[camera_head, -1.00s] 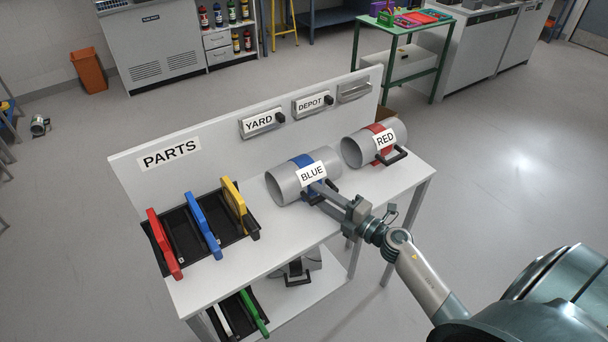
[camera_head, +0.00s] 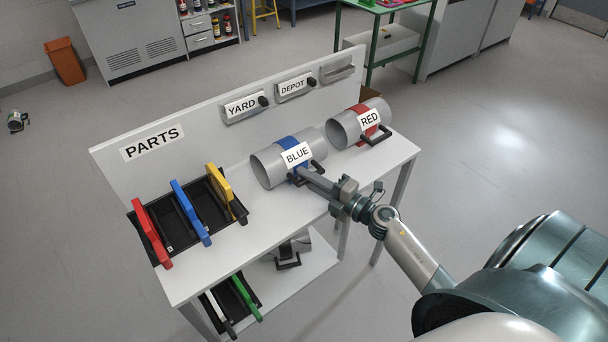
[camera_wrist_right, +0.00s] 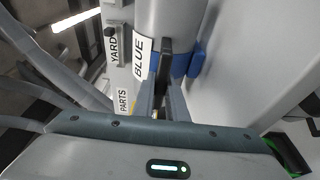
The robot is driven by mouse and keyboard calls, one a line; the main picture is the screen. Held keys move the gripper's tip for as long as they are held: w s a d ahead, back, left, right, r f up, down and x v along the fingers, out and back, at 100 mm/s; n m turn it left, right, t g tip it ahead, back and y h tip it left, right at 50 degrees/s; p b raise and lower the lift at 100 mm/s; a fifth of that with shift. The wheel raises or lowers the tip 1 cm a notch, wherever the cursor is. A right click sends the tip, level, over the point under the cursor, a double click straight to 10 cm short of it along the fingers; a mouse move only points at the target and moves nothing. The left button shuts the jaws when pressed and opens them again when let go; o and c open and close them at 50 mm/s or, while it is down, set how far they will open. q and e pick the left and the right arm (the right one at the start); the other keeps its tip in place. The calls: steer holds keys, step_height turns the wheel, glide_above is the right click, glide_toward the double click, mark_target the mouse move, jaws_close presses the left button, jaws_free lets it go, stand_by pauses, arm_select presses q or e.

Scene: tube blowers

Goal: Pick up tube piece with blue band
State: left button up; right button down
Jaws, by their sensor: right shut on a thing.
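The grey tube piece with the blue band (camera_head: 264,167) lies on its side on the table top. A white "BLUE" label is on its band and a black handle is on its front. My right gripper (camera_head: 302,173) reaches it from the lower right and is shut on the black handle. In the right wrist view, the handle (camera_wrist_right: 163,65) stands between the fingers, with the tube (camera_wrist_right: 170,18) and blue band behind it. The tube appears to rest on the table. My left gripper is not in view.
A similar tube with a red band (camera_head: 343,127) lies just to the right. A black rack (camera_head: 166,222) with red, blue and yellow parts stands at the left. The back panel (camera_head: 215,135) carries YARD and DEPOT switches. A lower shelf (camera_head: 285,287) holds more parts.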

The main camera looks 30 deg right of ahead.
step_height(320, 180, up, 10)
steer(key=p, duration=0.3)
steer(key=shift+f, duration=0.2)
stand_by(0.6)
